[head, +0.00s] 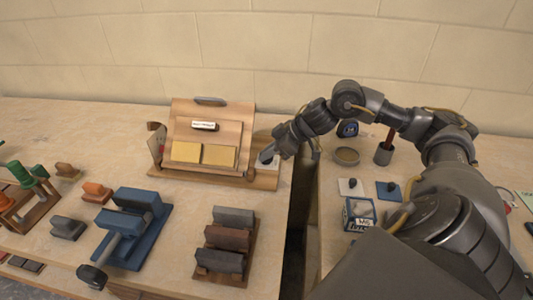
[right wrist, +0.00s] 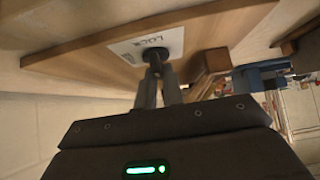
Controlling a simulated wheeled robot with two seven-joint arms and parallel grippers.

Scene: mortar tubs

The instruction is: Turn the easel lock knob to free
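The wooden easel (head: 236,112) stands at the back of the left table, with two tan blocks and a small white label on its sloping board. In the right wrist view, a white plate marked LOCK (right wrist: 172,40) is on the easel's wood, and the dark lock knob (right wrist: 154,56) stands out from it. My right gripper (head: 267,156) is at the easel's lower right side. In the right wrist view its two fingers (right wrist: 157,72) close in on the knob from both sides and appear to grip it. The knob's pointing direction is not clear. My left gripper is not in view.
A blue vise-like fixture (head: 130,225), a rack of dark blocks (head: 226,240) and loose blocks stand in front of the easel. A dark gap (head: 296,225) separates the tables.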

